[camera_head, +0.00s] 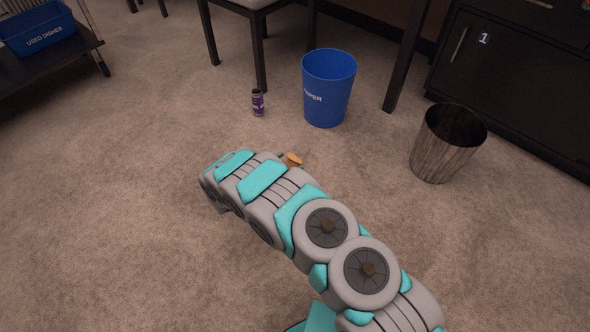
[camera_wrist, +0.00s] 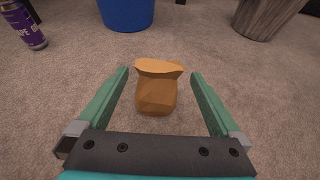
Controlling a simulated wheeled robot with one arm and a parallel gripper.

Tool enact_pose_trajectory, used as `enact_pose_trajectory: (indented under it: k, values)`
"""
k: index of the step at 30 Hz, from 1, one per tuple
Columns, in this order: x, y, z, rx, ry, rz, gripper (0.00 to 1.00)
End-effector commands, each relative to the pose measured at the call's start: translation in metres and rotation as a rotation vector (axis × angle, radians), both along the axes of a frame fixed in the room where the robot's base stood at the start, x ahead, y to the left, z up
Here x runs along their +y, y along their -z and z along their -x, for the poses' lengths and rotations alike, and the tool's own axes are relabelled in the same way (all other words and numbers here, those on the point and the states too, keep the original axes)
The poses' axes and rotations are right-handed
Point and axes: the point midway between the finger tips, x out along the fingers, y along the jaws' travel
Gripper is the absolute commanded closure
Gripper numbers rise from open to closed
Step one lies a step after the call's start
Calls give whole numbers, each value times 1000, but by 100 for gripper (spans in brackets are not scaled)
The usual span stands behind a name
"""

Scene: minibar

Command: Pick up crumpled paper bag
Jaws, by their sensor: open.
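The crumpled paper bag (camera_wrist: 156,92) is orange-brown and stands on the carpet in the wrist view. It lies between the two green fingers of my gripper (camera_wrist: 158,78), which is open, with a gap on each side of the bag.
A blue paper bin (camera_head: 335,88) stands just behind the bag, with a purple can (camera_head: 258,103) to its left. A wood-grain bin (camera_head: 440,150) stands to the right. A chair, a dark cabinet and a blue used-dishes tub (camera_head: 38,35) are farther off. Carpet at left is clear.

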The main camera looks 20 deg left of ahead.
Motion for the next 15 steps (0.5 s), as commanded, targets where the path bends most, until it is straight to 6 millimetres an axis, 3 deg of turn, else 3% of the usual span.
enact_pose_trajectory:
  k: [9, 15]
  values:
    - [-13, 14, -33, 3, 1, 1, 0]
    - [-14, 15, -40, 1, 0, 0, 0]
